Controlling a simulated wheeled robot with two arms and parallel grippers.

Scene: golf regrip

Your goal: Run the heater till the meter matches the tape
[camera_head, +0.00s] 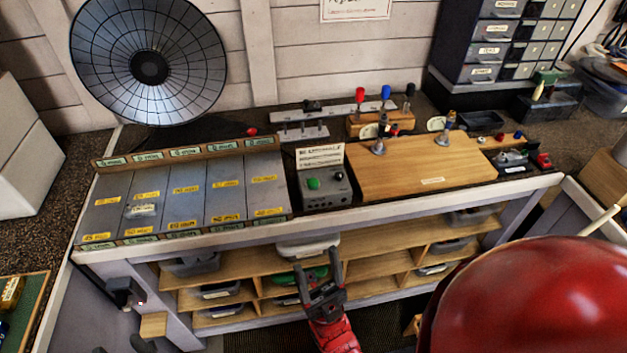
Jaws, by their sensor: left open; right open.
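A large round dish (110,45) with a dark mesh face and a black hub stands at the back left; it may be the heater. A grey box (339,194) with a green button (313,183) and a small knob sits mid-bench, below a printed card (320,156). I cannot make out a meter reading. Yellow tape-like labels (185,190) lie across the grey sloped panel (200,205) on the left. My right gripper is not in view.
A wooden board (420,170) lies right of the box. Behind it a wooden block (368,124) carries red and blue-topped handles. Drawer units (490,40) stand at the back right. Shelves with bins (220,290) are under the bench. My large red arm part hides the lower right.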

